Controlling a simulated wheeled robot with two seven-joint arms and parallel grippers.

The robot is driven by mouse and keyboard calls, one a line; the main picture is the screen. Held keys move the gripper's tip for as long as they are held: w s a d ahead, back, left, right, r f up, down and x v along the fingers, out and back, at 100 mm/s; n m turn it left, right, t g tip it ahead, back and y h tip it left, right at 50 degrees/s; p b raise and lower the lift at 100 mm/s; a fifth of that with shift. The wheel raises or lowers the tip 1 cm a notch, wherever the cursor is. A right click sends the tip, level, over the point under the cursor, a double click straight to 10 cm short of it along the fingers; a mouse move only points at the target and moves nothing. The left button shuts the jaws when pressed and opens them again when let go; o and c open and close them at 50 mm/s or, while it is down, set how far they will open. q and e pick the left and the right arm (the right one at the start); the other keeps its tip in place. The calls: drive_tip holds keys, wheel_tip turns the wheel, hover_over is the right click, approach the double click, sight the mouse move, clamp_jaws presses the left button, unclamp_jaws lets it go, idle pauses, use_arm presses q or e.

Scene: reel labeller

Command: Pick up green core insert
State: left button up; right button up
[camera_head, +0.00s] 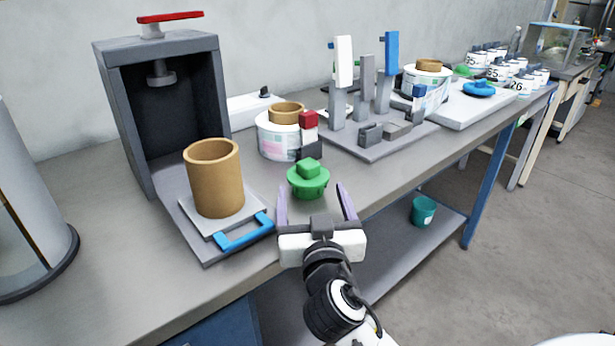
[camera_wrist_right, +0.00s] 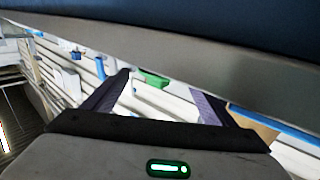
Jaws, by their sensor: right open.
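The green core insert (camera_head: 308,181) stands on the workbench near its front edge, a round flanged disc with a square block on top. In the right wrist view a green piece (camera_wrist_right: 154,79) shows small beyond the fingers. My right gripper (camera_head: 316,189) has its two purple-grey fingers spread wide, just in front of the insert. The fingers do not close on anything, and the gap between them faces the insert. In the right wrist view the open fingers (camera_wrist_right: 168,90) reach away from the palm. My left gripper is not in view.
A tan cardboard core (camera_head: 214,178) stands on a plate with a blue handle (camera_head: 245,232), left of the insert, before a grey press (camera_head: 160,90). A labelled white reel (camera_head: 277,138) and a red-white-black block (camera_head: 309,135) stand close behind. A fixture (camera_head: 365,140) is at right.

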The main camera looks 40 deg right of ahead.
sight(309, 180)
drive_tip(key=shift+p+x, duration=0.4)
drive_tip(key=shift+x, duration=2.4)
drive_tip(key=shift+r, duration=0.25)
drive_tip(key=c, duration=0.8)
